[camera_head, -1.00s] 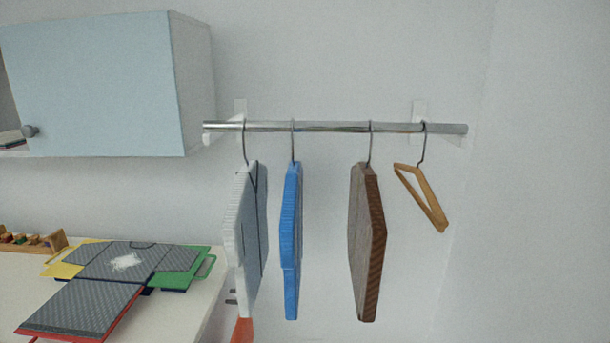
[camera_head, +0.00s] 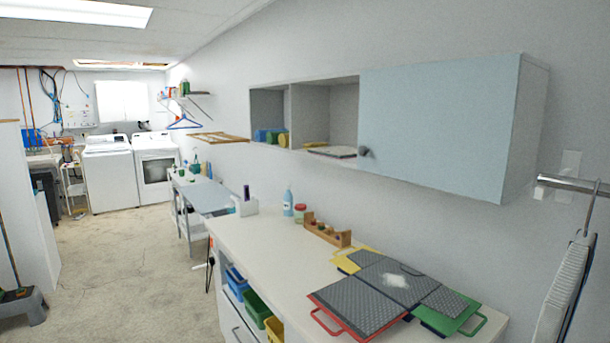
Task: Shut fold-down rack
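What looks like the fold-down rack, a flat wooden frame (camera_head: 218,137), juts out nearly level from the wall, left of the wall cabinet. It is seen almost edge-on and its hinge is too small to make out. My gripper is not in view, so I cannot tell whether it is open or shut.
A blue-doored cabinet (camera_head: 440,125) with open cubbies hangs above a white counter (camera_head: 245,235) holding bottles and folded boards. A metal hanging rail (camera_head: 575,184) is at right. A washer (camera_head: 108,172) and dryer (camera_head: 155,165) stand far back. Concrete floor (camera_head: 120,270) is open at left.

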